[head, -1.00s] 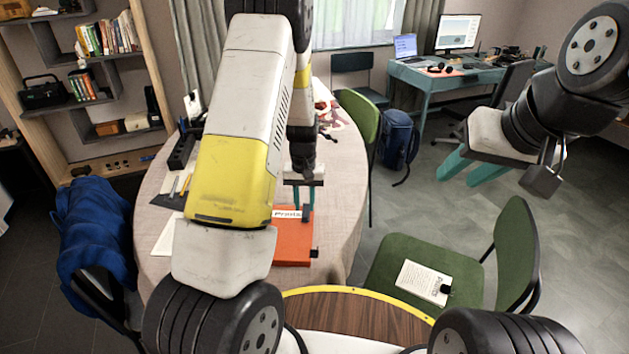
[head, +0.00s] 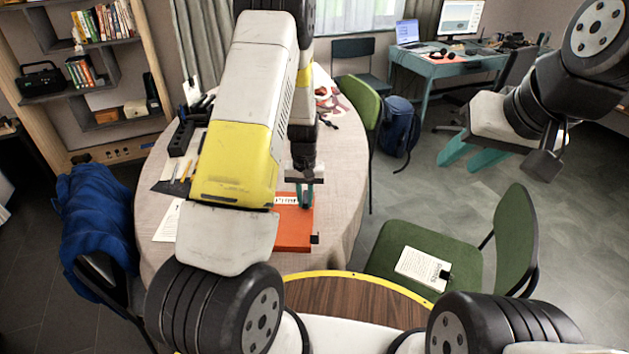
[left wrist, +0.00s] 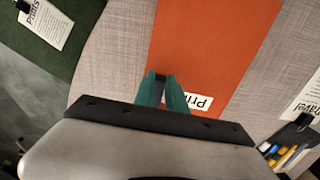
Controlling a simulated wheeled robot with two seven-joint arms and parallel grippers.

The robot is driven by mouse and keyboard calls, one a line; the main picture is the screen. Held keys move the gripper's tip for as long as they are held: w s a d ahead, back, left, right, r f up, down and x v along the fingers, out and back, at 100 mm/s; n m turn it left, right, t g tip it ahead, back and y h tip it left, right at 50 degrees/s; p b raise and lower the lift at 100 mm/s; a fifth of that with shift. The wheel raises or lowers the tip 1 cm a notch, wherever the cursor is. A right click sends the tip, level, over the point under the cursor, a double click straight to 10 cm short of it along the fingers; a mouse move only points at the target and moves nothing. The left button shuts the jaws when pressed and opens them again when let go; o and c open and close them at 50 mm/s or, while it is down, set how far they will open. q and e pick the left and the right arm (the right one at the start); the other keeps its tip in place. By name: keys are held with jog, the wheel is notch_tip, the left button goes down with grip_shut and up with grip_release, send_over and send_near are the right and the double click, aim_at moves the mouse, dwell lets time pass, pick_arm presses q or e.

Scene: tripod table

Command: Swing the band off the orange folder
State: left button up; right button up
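The orange folder (head: 293,232) lies on the round table, partly hidden behind my left arm. It also shows in the left wrist view (left wrist: 215,40), with a white label near my fingers. A small black piece (head: 315,238) sits at its right edge. My left gripper (head: 306,204) points down at the folder's far right edge. In the left wrist view its teal fingertips (left wrist: 161,78) are close together around a small dark piece, seemingly part of the band. The rest of the band cannot be made out. My right gripper (head: 461,163) is open and empty, off to the right.
The round table (head: 345,190) has a beige cloth; pens, papers and a black holder lie left of my arm. A green chair (head: 515,245) with a booklet (head: 422,268) on its seat stands at right. A blue jacket (head: 95,235) hangs on a chair at left.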

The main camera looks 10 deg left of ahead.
dwell(0.4)
pick_arm(q)
jog(key=shift+w+a+r, duration=0.1)
jog(key=shift+w+r, duration=0.2)
jog(key=shift+r, duration=0.35)
jog(key=shift+w+r, duration=0.35)
jog(key=shift+r, duration=0.25)
jog(key=shift+w+a+r, duration=0.1)
jog(key=shift+w+r, duration=0.2)
jog(key=shift+r, duration=0.35)
jog(key=shift+w+a+r, duration=0.1)
jog(key=shift+w+r, duration=0.85)
jog(key=shift+w, duration=0.15)
jog(key=shift+w+a+r, duration=0.1)
jog(key=shift+w+r, duration=0.2)
jog(key=shift+w, duration=0.3)
jog(key=shift+w+a+r, duration=0.1)
jog(key=shift+w+r, duration=0.2)
jog(key=shift+w, duration=0.25)
jog(key=shift+w+a+r, duration=0.1)
jog(key=shift+w+r, duration=0.1)
jog(key=shift+w, duration=0.5)
jog(key=shift+w+a+r, duration=0.1)
jog(key=shift+w+r, duration=0.1)
jog(key=shift+w, duration=0.45)
